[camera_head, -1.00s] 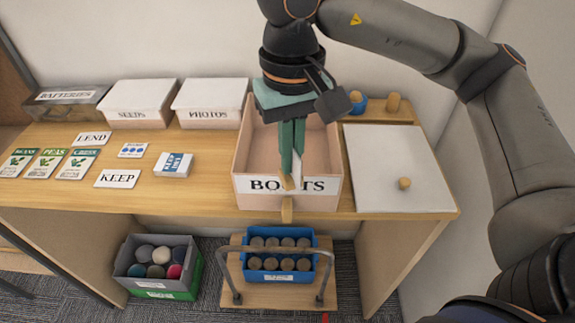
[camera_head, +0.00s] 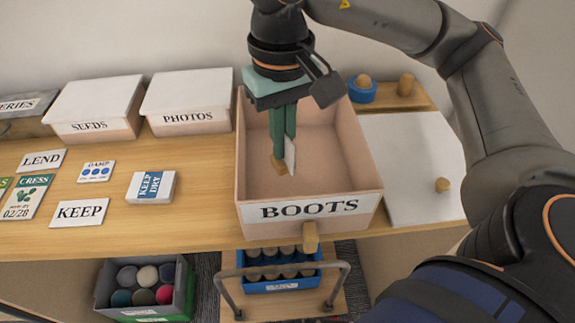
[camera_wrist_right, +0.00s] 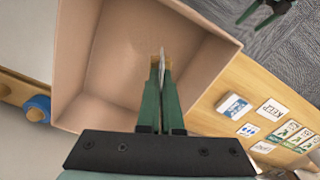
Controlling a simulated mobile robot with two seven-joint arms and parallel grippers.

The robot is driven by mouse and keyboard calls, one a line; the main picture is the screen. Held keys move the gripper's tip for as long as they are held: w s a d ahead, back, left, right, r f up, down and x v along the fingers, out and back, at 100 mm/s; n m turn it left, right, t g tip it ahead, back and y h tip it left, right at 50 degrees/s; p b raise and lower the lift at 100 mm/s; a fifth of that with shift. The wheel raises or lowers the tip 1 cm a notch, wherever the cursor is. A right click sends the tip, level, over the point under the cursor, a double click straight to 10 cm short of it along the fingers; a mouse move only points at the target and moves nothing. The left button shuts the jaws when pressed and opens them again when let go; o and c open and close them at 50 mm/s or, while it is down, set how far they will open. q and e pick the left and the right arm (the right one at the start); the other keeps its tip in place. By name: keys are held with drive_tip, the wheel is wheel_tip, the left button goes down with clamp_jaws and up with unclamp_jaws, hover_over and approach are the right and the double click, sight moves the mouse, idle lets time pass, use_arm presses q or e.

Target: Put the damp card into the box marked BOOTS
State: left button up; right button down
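The box marked BOOTS (camera_head: 310,207) is an open pinkish box on the desk, and its inside looks empty apart from my fingers. My right gripper (camera_head: 284,168) points down into it, shut on a thin white card (camera_head: 291,155). The card is seen nearly edge-on between the fingers in the right wrist view (camera_wrist_right: 162,60), so its print is hidden. I cannot tell if it touches the box floor. A card printed DAMP with blue dots (camera_head: 96,171) lies flat on the desk. My left gripper (camera_wrist_right: 264,10) shows partly at the right wrist view's top edge.
Lidded boxes marked SEEDS (camera_head: 95,105) and PHOTOS (camera_head: 188,100) stand at the back left. KEEP (camera_head: 80,213) and LEND (camera_head: 43,160) cards and a KEEP DRY packet (camera_head: 152,187) lie left of the box. A white panel (camera_head: 410,165) is right of it.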

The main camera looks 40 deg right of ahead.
wheel_tip(320, 180, down, 8)
drive_tip(key=shift+r, duration=0.2)
drive_tip(key=shift+f+b, duration=0.15)
drive_tip(key=shift+b, duration=0.25)
drive_tip(key=c, duration=1.1)
unclamp_jaws()
wheel_tip(320, 180, up, 12)
drive_tip(key=shift+r+p, duration=0.2)
drive_tip(key=shift+p, duration=0.6)
